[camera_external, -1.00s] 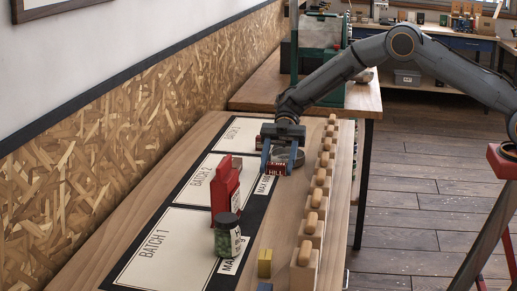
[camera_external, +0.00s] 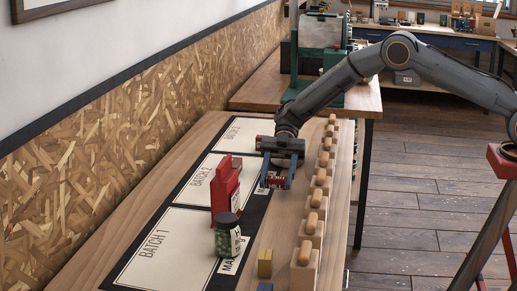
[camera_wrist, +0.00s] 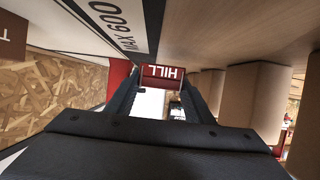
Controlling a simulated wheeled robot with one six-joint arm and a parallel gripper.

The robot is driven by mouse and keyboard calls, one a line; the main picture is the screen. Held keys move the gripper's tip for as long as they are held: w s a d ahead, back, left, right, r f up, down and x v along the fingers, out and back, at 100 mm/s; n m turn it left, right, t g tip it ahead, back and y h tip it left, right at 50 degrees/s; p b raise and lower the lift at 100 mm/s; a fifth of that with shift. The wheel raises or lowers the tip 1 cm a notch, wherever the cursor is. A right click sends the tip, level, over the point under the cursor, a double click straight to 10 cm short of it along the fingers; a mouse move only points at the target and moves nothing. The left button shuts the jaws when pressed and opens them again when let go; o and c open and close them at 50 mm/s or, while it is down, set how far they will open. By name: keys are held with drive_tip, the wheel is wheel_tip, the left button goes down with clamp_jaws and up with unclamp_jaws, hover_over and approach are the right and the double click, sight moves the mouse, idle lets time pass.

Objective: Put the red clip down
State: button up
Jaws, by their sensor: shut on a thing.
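The red clip, marked HILL, is between the fingers of my gripper (camera_external: 275,176). In the external view the clip (camera_external: 273,183) sits low at the fingertips, over or on the dark mat edge right of the BATCH 2 panel; I cannot tell whether it touches. In the wrist view the clip (camera_wrist: 163,72) lies across the gap between the two dark fingers, its lettering upside down. My gripper is shut on it.
Wooden blocks with rounded tops (camera_external: 312,222) line the right side. The BATCH 1 panel (camera_external: 160,248) is largely clear.

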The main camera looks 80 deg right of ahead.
drive_tip(key=o, duration=1)
drive_tip(key=shift+f, duration=0.1)
drive_tip(key=shift+r+p, duration=0.3)
drive_tip(key=shift+r, duration=0.15)
drive_tip(key=b+v, duration=0.3)
drive_tip(key=v, duration=0.9)
drive_tip(key=shift+r, duration=0.15)
